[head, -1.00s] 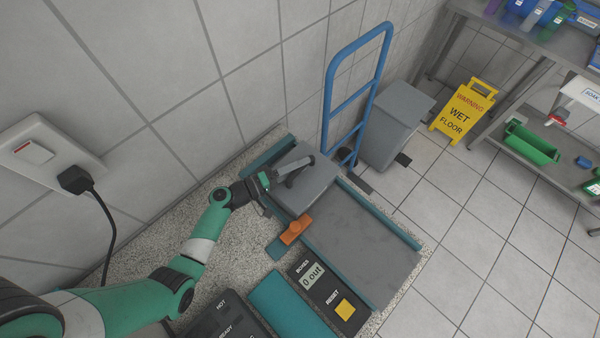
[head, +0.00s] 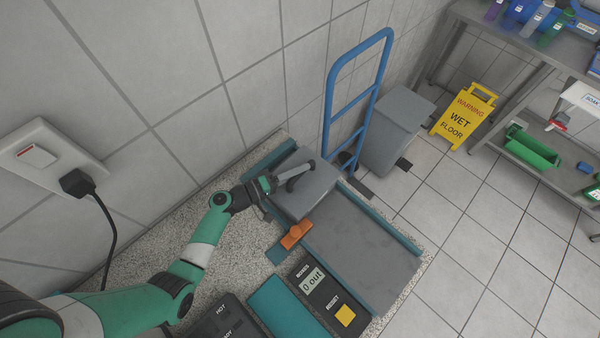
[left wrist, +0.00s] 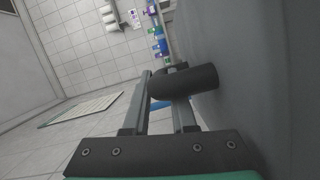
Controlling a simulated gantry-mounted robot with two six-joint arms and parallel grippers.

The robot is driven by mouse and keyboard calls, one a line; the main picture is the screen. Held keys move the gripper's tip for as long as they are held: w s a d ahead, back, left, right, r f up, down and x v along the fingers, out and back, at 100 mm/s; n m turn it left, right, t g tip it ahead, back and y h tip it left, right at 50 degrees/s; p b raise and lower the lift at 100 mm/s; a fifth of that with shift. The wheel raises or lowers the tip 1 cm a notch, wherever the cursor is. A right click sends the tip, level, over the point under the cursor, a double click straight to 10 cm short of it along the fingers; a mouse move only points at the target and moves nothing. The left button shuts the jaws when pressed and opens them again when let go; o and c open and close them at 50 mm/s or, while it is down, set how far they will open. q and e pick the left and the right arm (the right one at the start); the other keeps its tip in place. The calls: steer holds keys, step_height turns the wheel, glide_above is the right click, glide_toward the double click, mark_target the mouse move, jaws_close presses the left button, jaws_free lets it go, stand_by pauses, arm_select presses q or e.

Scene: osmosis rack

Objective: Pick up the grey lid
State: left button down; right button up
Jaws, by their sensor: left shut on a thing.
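In the left wrist view, the dark round handle (left wrist: 190,84) lies between the fingers of the left gripper (left wrist: 160,88). The lid's grey face (left wrist: 255,70) fills the right side there. My right gripper is not in view.
An orange-handled block (head: 297,235) sits just in front of the lid. The conveyor bed (head: 365,250) is clear to the right. A control panel (head: 325,295) reads "0 out". A blue trolley frame (head: 331,95), a grey bin (head: 397,125) and a yellow floor sign (head: 463,117) stand beyond.

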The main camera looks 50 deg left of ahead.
arm_select(q)
step_height(320, 180, up, 10)
steer(key=p, duration=0.4)
steer(key=shift+f, duration=0.1)
